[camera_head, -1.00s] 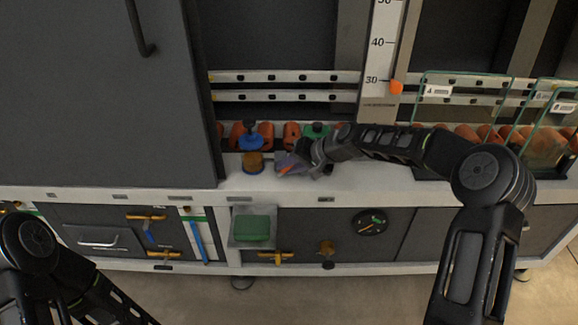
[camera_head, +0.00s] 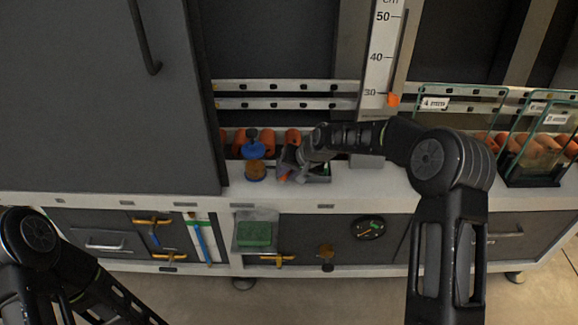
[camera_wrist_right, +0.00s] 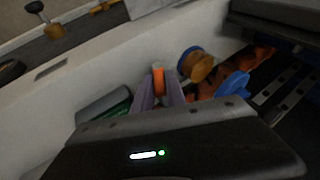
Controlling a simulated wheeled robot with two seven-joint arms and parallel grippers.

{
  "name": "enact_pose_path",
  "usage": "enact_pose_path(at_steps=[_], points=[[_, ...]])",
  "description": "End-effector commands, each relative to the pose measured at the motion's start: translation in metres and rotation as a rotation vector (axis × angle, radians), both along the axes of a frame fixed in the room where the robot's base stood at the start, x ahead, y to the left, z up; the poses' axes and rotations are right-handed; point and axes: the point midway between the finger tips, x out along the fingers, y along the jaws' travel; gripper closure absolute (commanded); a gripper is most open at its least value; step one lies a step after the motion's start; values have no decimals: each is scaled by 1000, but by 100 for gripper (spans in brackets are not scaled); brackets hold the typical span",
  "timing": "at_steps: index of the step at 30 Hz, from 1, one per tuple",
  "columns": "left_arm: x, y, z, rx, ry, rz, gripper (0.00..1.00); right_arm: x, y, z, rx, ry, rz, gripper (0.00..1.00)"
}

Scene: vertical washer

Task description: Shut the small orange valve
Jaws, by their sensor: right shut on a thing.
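A small orange piece (camera_wrist_right: 158,78), which looks like the small orange valve, is between the two purple-grey fingers of my right gripper (camera_wrist_right: 159,88) in the right wrist view. The gripper is shut on it. In the head view my right gripper (camera_head: 286,173) is over the white ledge, just right of the blue-topped amber fitting (camera_head: 255,168). The orange piece is mostly hidden there by the fingers and wrist. My left arm enters at the lower left of the head view; its gripper is out of view.
The blue-topped amber fitting also shows close beside the fingers in the wrist view (camera_wrist_right: 196,66). Orange rounded parts (camera_head: 292,138) line the back of the ledge. Yellow-orange handles (camera_head: 278,260) and a green block (camera_head: 254,234) are on the front panel. Glass holders (camera_head: 540,145) stand at right.

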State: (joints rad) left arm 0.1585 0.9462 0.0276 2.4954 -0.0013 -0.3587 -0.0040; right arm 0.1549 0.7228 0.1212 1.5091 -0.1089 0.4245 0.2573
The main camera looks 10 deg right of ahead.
Motion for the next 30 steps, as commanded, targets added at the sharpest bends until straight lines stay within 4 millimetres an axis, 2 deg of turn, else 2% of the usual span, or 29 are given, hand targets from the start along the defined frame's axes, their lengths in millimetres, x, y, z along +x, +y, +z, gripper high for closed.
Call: enact_pose_path(at_steps=[1, 7, 18, 30], points=[[0, 0, 14, 0, 0, 0, 64, 0, 6, 9, -43, 8, 10, 100], [0, 0, 29, 0, 0, 0, 64, 2, 12, 8, -203, 47, 9, 100], [0, 0, 33, 0, 0, 0, 64, 5, 17, 4, -415, 103, 2, 100], [0, 0, 33, 0, 0, 0, 64, 4, 17, 4, -457, 118, 0, 100]])
